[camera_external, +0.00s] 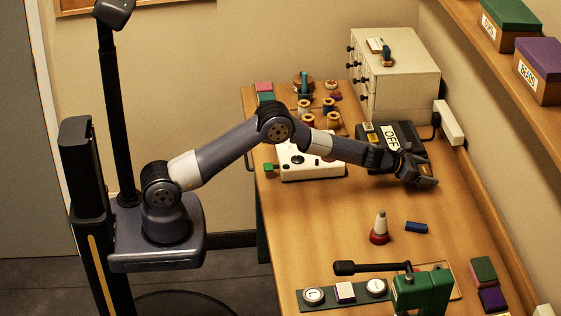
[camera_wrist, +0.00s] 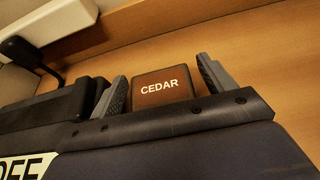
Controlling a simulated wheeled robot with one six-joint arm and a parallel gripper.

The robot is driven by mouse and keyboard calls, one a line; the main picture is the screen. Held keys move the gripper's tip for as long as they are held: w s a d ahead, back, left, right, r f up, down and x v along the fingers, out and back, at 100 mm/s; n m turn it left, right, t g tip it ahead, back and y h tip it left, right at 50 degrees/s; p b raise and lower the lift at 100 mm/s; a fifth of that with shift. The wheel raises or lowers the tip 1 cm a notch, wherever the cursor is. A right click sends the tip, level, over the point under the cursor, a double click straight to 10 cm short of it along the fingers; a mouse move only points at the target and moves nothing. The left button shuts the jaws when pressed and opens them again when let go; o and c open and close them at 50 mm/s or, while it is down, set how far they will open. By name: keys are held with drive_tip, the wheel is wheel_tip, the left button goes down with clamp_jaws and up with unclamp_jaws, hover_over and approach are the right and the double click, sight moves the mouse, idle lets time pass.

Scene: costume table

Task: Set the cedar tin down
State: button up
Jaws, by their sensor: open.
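The cedar tin (camera_wrist: 161,87) is a small dark brown box with a white CEDAR label, seen in the wrist view against the wooden table. My gripper (camera_wrist: 163,70) is open around it, one finger on each side, with a narrow gap showing on both sides. The tin appears to rest on the table, though its base is hidden by my gripper body. In the external view my gripper (camera_external: 426,181) is low over the right part of the table, and the tin is mostly hidden there by it.
A black box labelled OFF (camera_external: 391,137) stands close beside my gripper. A white panel (camera_external: 310,163) lies under my forearm. A cream drawer cabinet (camera_external: 398,75) is at the back.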

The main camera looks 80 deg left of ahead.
drive_tip(key=b+v, duration=0.6)
drive_tip(key=v, duration=0.3)
drive_tip(key=shift+s, duration=0.1)
drive_tip(key=shift+b+v, duration=0.45)
drive_tip(key=shift+v, duration=0.45)
drive_tip(key=p+x, duration=0.6)
drive_tip(key=x, duration=0.3)
drive_tip(key=shift+w+p, duration=0.3)
drive_tip(key=shift+p, duration=0.05)
drive_tip(key=shift+p+x, duration=0.85)
drive_tip(key=shift+p, duration=0.1)
drive_tip(key=shift+w+f, duration=0.3)
drive_tip(key=shift+w, duration=0.05)
drive_tip(key=shift+s, duration=0.15)
